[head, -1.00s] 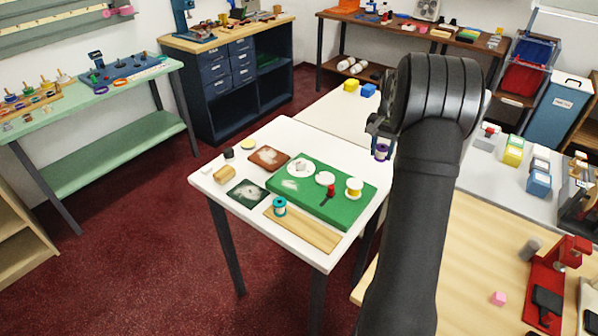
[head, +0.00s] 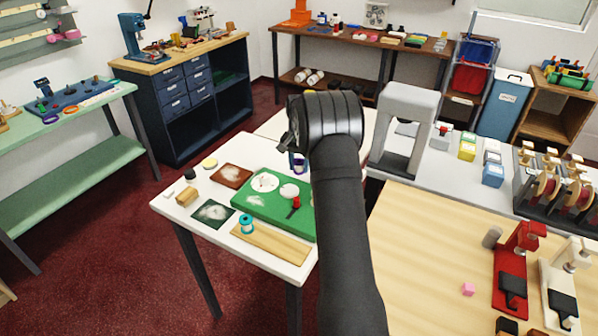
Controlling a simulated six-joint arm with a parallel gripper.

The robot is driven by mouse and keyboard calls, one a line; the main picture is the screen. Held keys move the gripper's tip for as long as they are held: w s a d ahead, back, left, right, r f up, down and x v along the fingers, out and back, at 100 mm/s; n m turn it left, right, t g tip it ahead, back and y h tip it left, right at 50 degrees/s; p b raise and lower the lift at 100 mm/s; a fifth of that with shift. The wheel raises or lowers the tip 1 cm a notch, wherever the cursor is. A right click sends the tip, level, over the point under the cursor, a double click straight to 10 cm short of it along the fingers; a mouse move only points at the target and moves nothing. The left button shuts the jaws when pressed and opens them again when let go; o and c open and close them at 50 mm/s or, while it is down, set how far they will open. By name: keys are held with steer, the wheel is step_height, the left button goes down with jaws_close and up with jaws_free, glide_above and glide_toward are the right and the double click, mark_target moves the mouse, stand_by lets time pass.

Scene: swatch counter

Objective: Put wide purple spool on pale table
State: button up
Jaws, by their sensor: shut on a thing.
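The wide purple spool (head: 299,166) shows as a small purple and white piece at the left edge of my arm. My gripper (head: 296,154) is shut on it, above the right back part of the white table (head: 180,218). My arm hides most of the gripper and part of the spool. The spool appears held above the surface; how high, I cannot tell. A pale wood table (head: 425,235) stands at the front right, and a white-grey counter (head: 455,183) runs behind it.
The white table carries a green board (head: 265,207) with white discs and a red-handled tool, a teal spool (head: 246,224), a wood plank (head: 270,243) and dark mats. A grey arch-shaped frame (head: 407,125) stands right of my arm.

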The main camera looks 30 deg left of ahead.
mark_target(299, 171)
steer(key=shift+f, duration=1.5)
steer(key=o, duration=1)
steer(key=shift+f, duration=0.15)
steer(key=shift+c, duration=0.2)
step_height(299, 171, up, 11)
steer(key=shift+r, duration=0.7)
steer(key=shift+c, duration=1.1)
